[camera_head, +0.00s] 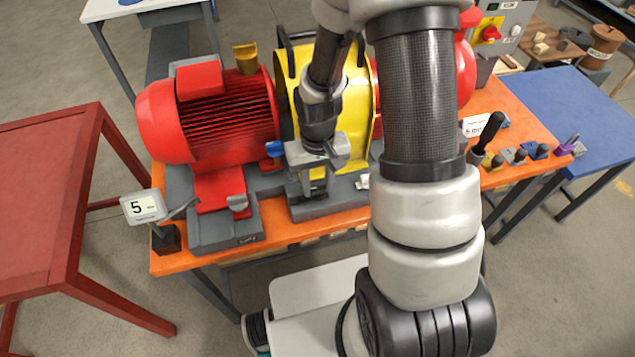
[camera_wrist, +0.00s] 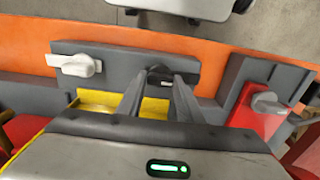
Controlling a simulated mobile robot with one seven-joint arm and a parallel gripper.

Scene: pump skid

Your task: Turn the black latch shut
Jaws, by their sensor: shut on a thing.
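The black latch (camera_wrist: 158,73) sits on the grey base block (camera_wrist: 115,68) in front of the yellow guard (camera_head: 354,100). My gripper (camera_wrist: 161,84) has its two fingers on either side of the latch and is shut on it. In the head view my gripper (camera_head: 318,190) points down at the front of the guard, and its body hides the latch there.
A white latch (camera_wrist: 80,66) is to the left on the same block. A grey latch (camera_wrist: 268,103) is on the red foot at the right. The red motor (camera_head: 215,115) stands beside the guard. A gauge display (camera_head: 143,207) stands at the orange table's (camera_head: 180,264) front left corner.

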